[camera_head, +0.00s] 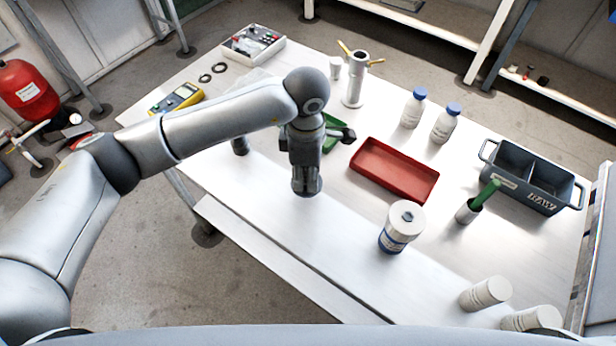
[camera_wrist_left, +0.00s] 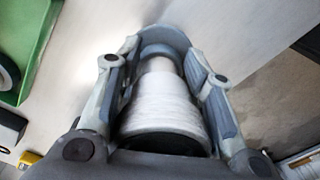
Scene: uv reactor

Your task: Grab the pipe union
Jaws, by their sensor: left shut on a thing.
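My left gripper (camera_head: 306,188) points down over the near part of the white table, left of the red tray. In the left wrist view its two fingers (camera_wrist_left: 166,85) are shut on the pipe union (camera_wrist_left: 160,105), one on each side. The union is a round piece with a white, finely ribbed band and a grey, narrower part beyond it. In the head view the gripper mostly hides the union, and I cannot tell whether it touches the table. My right gripper is not in view.
A red tray (camera_head: 393,171) lies right of the gripper, with a white jar (camera_head: 402,227) nearer. A green tray (camera_head: 331,143) is partly hidden behind the gripper. A grey divided crate (camera_head: 528,180) stands at the right.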

